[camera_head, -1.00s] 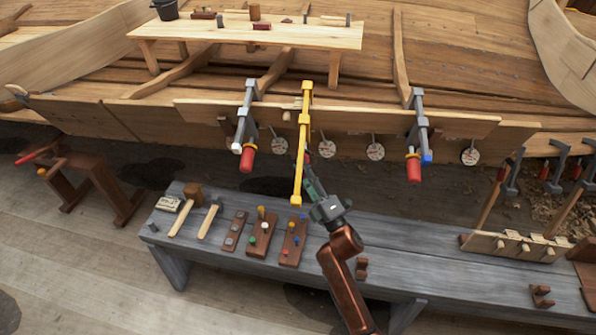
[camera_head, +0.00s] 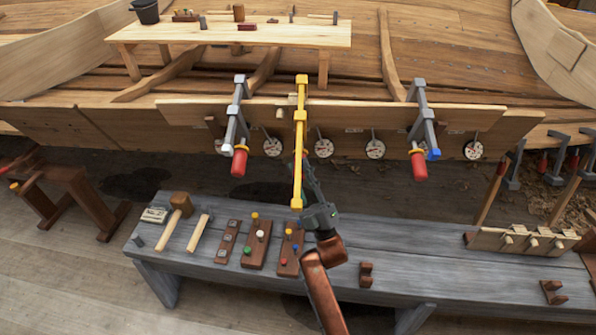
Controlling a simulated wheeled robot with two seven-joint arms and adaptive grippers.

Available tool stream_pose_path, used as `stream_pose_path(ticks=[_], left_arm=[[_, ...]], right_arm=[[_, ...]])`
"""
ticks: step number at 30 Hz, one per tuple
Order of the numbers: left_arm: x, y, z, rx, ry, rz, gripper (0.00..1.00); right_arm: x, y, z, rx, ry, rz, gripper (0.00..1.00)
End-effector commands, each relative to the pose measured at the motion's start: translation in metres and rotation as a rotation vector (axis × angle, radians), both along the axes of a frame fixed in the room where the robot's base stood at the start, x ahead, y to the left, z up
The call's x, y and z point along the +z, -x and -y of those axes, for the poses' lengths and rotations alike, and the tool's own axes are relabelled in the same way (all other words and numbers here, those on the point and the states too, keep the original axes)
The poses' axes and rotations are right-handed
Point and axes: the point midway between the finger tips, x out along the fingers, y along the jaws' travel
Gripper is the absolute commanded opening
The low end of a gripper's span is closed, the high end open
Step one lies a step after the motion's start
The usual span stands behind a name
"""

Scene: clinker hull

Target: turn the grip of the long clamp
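The long clamp (camera_head: 299,140) is the yellow one. It hangs over the top edge of the plank near the middle of the hull side, its bar reaching down over the far edge of the bench. Its grip is mostly hidden behind the bar; only a bit of red shows there. My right gripper (camera_head: 307,170) comes up from below, just right of the bar's lower part, fingers pointing up toward the grip. The fingers are small, dark and partly covered by the bar, so I cannot tell whether they touch the grip or are closed. My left gripper is not in view.
Grey clamps with red grips hang at left (camera_head: 235,125) and right (camera_head: 422,125). Round dials (camera_head: 375,149) line the plank. The grey bench (camera_head: 400,262) below holds mallets (camera_head: 173,217), peg boards (camera_head: 257,243) and a rack (camera_head: 510,240). A wooden table (camera_head: 270,35) stands behind.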

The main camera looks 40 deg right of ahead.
Motion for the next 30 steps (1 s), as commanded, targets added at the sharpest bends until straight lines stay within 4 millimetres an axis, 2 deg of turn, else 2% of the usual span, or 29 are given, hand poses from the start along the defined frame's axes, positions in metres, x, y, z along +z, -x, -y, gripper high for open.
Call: stream_pose_path(ticks=[16,17,24,30], left_arm=[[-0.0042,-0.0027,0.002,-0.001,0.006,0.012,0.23],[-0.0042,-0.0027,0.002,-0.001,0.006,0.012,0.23],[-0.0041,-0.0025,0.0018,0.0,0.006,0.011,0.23],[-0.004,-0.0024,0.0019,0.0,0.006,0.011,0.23]], right_arm=[[-0.0026,-0.0007,-0.0003,0.009,-0.017,0.009,0.02],[-0.0025,-0.0007,-0.0002,0.009,-0.017,0.009,0.28],[-0.0012,-0.0002,0.0003,0.008,-0.015,0.011,0.44],[-0.0005,0.0,0.0005,0.007,-0.015,0.012,0.44]])
